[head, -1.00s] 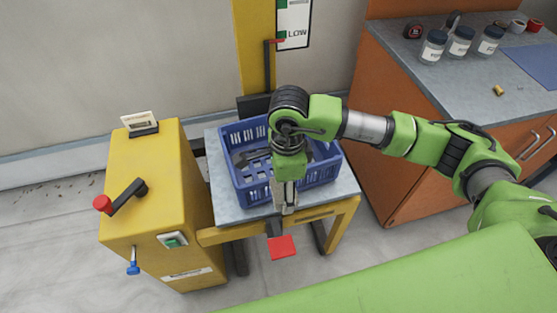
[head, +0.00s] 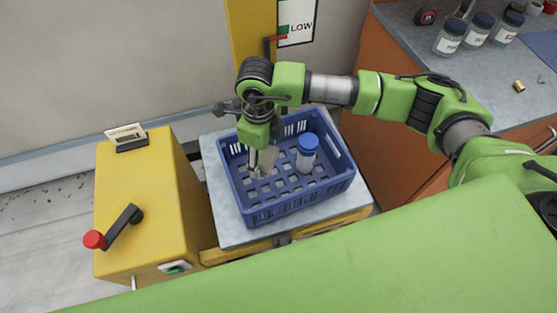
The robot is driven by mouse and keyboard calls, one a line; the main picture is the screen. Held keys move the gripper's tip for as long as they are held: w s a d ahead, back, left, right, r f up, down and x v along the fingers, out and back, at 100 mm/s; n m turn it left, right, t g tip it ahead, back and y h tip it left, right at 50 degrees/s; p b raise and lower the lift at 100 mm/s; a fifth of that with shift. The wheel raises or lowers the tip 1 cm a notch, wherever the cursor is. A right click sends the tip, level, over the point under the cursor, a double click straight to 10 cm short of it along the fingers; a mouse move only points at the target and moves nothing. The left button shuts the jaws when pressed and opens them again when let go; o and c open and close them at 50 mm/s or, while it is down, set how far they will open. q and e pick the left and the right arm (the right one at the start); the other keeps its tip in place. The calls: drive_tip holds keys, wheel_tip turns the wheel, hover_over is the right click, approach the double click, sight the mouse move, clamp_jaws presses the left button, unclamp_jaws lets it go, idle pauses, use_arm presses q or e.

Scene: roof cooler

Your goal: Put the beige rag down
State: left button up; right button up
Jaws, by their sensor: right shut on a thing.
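My right gripper (head: 257,163) reaches down into the left part of the blue crate (head: 276,213). It is shut on a pale greyish-beige cloth, the beige rag (head: 268,172), partly hidden by the fingers and low inside the crate. I cannot tell whether the rag touches the crate floor. A jar with a blue lid (head: 307,153) stands upright in the crate, right of the gripper. My left gripper is not in view.
The crate stands on a grey tabletop (head: 228,228) with a yellow frame. A yellow cabinet (head: 142,190) with a red-knobbed crank (head: 97,239) is at left. Several jars stand on the counter (head: 410,50) at the upper right.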

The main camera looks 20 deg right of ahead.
sight(265, 182)
drive_tip(key=shift+w+f+b, duration=0.2)
drive_tip(key=shift+f+b, duration=0.15)
drive_tip(key=shift+f, duration=0.7)
wheel_tip(265, 182, down, 4)
drive_tip(key=shift+s+r+b, duration=0.1)
drive_tip(key=shift+s+b, duration=0.05)
drive_tip(key=shift+b, duration=1)
drive_tip(key=shift+f, duration=0.35)
wheel_tip(265, 182, down, 4)
drive_tip(key=b, duration=0.2)
drive_tip(key=shift+b, duration=0.35)
drive_tip(key=shift+f, duration=0.25)
drive_tip(key=o, duration=0.9)
drive_tip(key=shift+o, duration=1)
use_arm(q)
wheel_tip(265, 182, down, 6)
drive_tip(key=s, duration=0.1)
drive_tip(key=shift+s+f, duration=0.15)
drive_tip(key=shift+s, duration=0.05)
